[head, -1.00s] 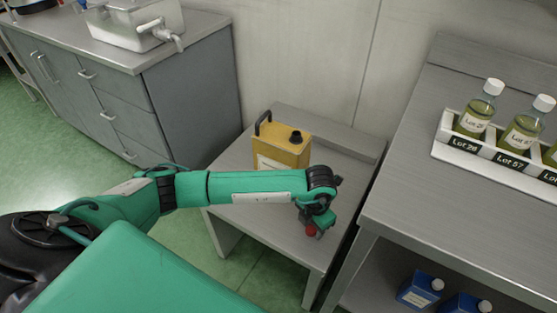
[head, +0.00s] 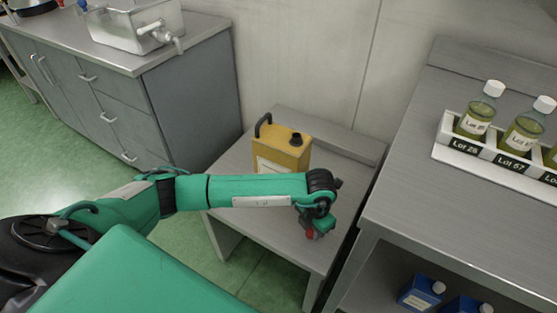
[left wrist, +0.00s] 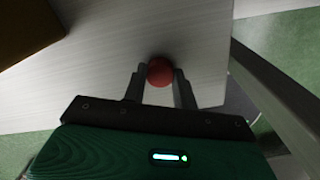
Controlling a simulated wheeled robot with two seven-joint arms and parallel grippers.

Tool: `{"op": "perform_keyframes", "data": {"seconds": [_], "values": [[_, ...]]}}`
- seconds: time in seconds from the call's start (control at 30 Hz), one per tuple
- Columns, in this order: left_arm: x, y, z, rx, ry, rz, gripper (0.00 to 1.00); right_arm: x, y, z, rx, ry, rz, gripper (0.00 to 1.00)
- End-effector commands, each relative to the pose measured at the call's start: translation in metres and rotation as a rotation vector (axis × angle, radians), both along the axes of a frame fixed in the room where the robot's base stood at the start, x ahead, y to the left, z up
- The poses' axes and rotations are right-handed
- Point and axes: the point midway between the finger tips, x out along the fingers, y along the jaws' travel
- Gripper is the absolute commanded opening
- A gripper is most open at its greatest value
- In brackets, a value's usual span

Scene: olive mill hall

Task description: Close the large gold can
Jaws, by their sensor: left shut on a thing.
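The large gold can (head: 284,150) stands upright on a low grey table, with a dark handle at its left and a dark neck on its top right. Its lower front is hidden behind my left arm. My left gripper (head: 314,232) is right of and nearer than the can, low over the table's front part. It is shut on a small round red cap (left wrist: 160,71), which sits between the fingertips in the left wrist view. The cap also shows in the head view (head: 309,234). My right gripper is not in view.
The low table (head: 345,160) has clear room around the can. A steel bench (head: 400,190) at the right holds a white rack (head: 490,155) with oil bottles. Blue cans (head: 421,291) stand on its lower shelf. A drawer cabinet (head: 195,105) stands at the left.

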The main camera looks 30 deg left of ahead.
Motion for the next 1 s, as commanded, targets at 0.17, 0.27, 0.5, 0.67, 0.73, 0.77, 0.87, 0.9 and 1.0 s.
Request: {"op": "perform_keyframes", "data": {"seconds": [0.17, 0.27, 0.5, 0.67, 0.73, 0.77, 0.87, 0.9, 1.0], "values": [[0.000, 0.000, 0.013, 0.000, -0.001, 0.000, 0.12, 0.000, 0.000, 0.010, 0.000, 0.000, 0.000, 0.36], [0.000, 0.000, 0.022, 0.000, 0.000, 0.000, 0.12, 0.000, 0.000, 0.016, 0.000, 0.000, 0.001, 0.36], [0.000, 0.000, 0.041, 0.000, 0.000, 0.000, 0.12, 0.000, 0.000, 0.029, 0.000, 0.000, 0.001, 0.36], [0.000, 0.000, 0.054, 0.000, -0.001, 0.000, 0.12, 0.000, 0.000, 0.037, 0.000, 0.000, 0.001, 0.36], [0.000, 0.000, 0.058, 0.000, -0.001, 0.000, 0.12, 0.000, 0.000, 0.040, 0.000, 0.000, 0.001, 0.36], [0.000, 0.000, 0.059, 0.000, -0.001, 0.000, 0.12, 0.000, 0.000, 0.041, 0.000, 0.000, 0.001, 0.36], [0.000, 0.000, 0.060, 0.000, -0.001, 0.000, 0.12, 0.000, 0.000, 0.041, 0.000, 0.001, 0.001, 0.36], [0.000, 0.000, 0.060, 0.000, 0.000, 0.000, 0.12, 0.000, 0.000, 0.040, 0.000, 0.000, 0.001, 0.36], [0.000, 0.000, 0.059, 0.000, 0.000, 0.000, 0.12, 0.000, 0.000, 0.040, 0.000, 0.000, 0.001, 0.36]]}}
